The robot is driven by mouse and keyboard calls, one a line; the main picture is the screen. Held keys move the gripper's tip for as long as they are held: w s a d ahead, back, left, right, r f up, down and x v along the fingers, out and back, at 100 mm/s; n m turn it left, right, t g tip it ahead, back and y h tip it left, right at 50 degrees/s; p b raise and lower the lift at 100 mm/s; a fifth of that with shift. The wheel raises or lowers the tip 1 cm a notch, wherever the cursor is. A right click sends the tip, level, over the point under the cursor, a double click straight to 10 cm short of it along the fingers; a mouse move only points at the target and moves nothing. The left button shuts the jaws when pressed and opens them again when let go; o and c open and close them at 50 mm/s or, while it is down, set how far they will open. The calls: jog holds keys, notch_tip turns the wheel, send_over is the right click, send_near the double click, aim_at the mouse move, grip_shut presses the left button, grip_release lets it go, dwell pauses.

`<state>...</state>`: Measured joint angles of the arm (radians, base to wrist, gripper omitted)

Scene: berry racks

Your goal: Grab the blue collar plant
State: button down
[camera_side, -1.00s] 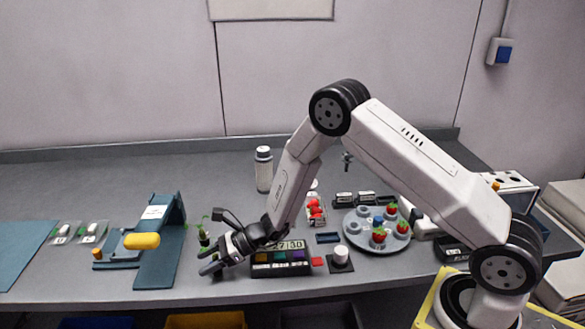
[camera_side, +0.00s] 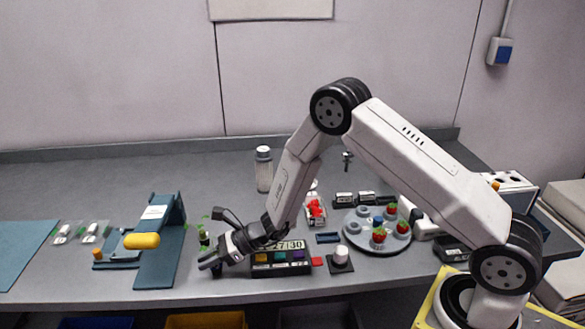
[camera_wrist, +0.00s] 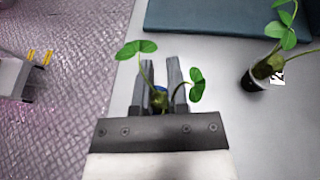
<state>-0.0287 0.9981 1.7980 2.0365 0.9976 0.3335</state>
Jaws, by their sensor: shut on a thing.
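In the wrist view, my gripper (camera_wrist: 161,82) is shut on a small plant with green leaves (camera_wrist: 140,47). In the side view, my gripper (camera_side: 209,264) is low over the front of the bench, left of the timer box, and the held plant is hard to make out. A second plant (camera_wrist: 268,67) stands apart to the right in the wrist view, in a dark pot with a white label. It appears behind the gripper in the side view (camera_side: 203,238).
A blue-grey stand (camera_side: 160,262) with a yellow roller (camera_side: 142,241) is left of my gripper. The timer box (camera_side: 281,262) with coloured keys is close on the right. A round grey tray (camera_side: 358,243) with strawberries lies farther right. The bench's front edge is near.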

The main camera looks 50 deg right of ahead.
jog(key=shift+r, duration=0.45)
jog(key=s+d+r, duration=0.3)
jog(key=s+r, duration=0.8)
jog(key=s, duration=0.2)
jog(key=shift+s+d+r, duration=0.15)
jog(key=shift+s+r, duration=0.15)
jog(key=shift+r, duration=0.1)
dwell(0.8)
